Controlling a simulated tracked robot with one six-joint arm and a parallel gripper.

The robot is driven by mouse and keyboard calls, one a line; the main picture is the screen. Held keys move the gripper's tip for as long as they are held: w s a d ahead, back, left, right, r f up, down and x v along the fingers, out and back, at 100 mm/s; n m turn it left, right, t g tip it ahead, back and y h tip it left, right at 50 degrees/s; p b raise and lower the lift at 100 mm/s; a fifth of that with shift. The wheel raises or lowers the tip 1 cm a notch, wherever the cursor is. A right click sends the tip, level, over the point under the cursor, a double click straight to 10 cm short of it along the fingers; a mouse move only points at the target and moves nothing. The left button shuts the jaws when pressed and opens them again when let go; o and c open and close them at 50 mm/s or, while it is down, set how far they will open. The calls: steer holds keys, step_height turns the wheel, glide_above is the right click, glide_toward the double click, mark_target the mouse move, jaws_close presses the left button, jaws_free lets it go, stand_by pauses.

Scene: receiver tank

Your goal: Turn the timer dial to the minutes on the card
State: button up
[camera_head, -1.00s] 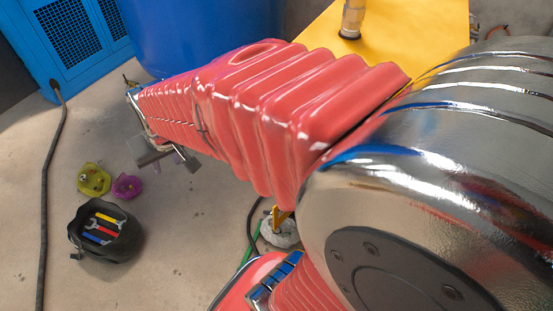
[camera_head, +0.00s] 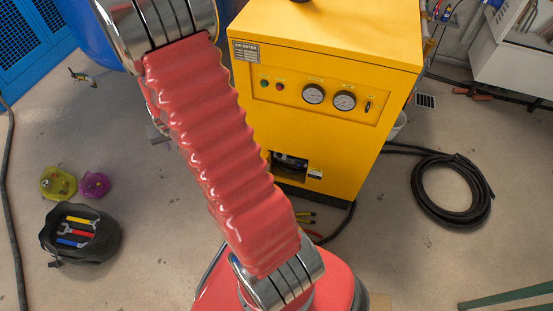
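I cannot make out a timer dial or a card with minutes in this view. A yellow air dryer (camera_head: 330,45) stands at centre right, with two round gauges, a left gauge (camera_head: 313,93) and a right gauge (camera_head: 344,101), on its front panel. My red ribbed arm crosses the middle of the view and hides part of the dryer's left side. A small grey part of my gripper (camera_head: 157,132) shows at the arm's left edge. The rest of it is hidden behind the arm, so its fingers cannot be read.
A black tool bag (camera_head: 100,243) lies on the floor at left, beside a yellow-green item (camera_head: 57,183) and a purple item (camera_head: 95,185). A coiled black hose (camera_head: 483,200) lies at right. A blue tank (camera_head: 95,40) and blue cabinet (camera_head: 40,45) stand at back left.

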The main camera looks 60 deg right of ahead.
mark_target(279, 157)
steer(key=s+d+f+m+g, duration=0.1)
steer(key=s+d+f, duration=0.3)
steer(key=f, duration=0.5)
steer(key=s+d+f+m+h, duration=0.1)
steer(key=s+d+f+m, duration=0.15)
steer(key=f, duration=0.65)
steer(key=s+d+f+m+g, duration=0.1)
steer(key=s+d+f, duration=0.4)
steer(key=f, duration=0.5)
steer(key=s+f+m+h, duration=0.1)
steer(key=s+f+m, duration=0.1)
steer(key=s+f, duration=0.8)
steer(key=s+d+m+t+h, duration=0.1)
steer(key=s+d+m+h, duration=0.1)
steer(key=d+h, duration=0.7)
steer(key=shift+d+r+m+t, duration=0.3)
steer(key=shift+d+m, duration=0.15)
steer(key=shift+d, duration=0.5)
steer(key=shift+x, duration=6.85)
steer(key=shift+s+r, duration=0.1)
steer(key=shift+c, duration=0.6)
